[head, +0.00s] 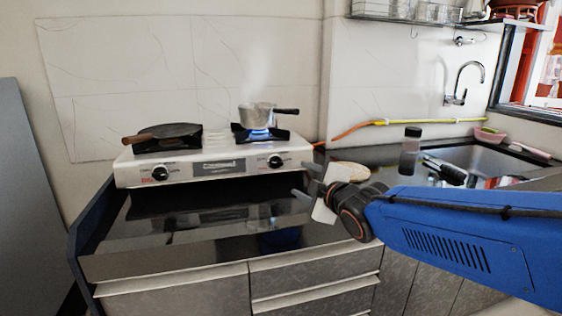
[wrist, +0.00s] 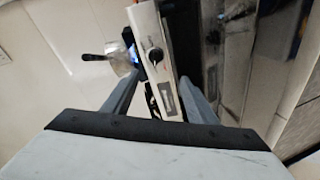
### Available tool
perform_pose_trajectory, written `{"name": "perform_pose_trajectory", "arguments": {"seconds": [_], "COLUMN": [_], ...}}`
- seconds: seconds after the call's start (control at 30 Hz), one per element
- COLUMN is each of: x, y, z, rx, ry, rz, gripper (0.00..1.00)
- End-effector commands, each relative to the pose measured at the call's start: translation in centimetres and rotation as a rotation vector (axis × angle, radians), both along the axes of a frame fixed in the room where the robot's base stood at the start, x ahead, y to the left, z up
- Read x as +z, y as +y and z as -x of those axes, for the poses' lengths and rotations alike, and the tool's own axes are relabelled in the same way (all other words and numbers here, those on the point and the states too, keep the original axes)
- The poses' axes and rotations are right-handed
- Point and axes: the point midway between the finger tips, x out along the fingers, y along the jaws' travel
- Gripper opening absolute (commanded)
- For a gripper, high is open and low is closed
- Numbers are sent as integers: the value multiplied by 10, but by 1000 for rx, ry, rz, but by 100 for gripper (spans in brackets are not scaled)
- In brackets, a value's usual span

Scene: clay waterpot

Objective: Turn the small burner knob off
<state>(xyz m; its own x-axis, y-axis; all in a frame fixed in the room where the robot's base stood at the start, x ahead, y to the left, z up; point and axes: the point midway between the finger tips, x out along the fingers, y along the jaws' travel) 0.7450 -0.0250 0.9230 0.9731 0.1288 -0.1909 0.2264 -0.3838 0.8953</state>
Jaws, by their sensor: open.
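The white two-burner stove (head: 215,169) stands on the dark counter. Its right knob (head: 275,161) is black and sits on the front panel below the burner with a lit blue flame (head: 260,134). That knob also shows in the wrist view (wrist: 155,55), with its pointer tilted. A small metal pot (head: 257,117) stands over the flame, with faint steam above it. The left knob (head: 160,173) is below the other burner. My gripper (head: 304,181) is open and empty, right of and in front of the right knob, not touching it. Its fingers frame the stove front in the wrist view (wrist: 160,80).
A dark flat pan (head: 162,134) sits on the unlit left burner. A yellow-orange hose (head: 350,128) runs along the wall behind the counter. The counter strip before the stove is clear.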

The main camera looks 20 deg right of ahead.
Motion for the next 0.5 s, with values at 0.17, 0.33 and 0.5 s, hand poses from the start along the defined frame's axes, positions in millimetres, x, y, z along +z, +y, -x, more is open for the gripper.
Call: {"name": "perform_pose_trajectory", "arguments": {"seconds": [0.17, 0.33, 0.5], "x": [8, 6, 4], "y": [7, 9, 12], "z": [-7, -18, -36], "rx": [32, 34, 32], "ry": [-48, -46, -47], "rz": [41, 42, 40], "gripper": [52, 52, 52]}}
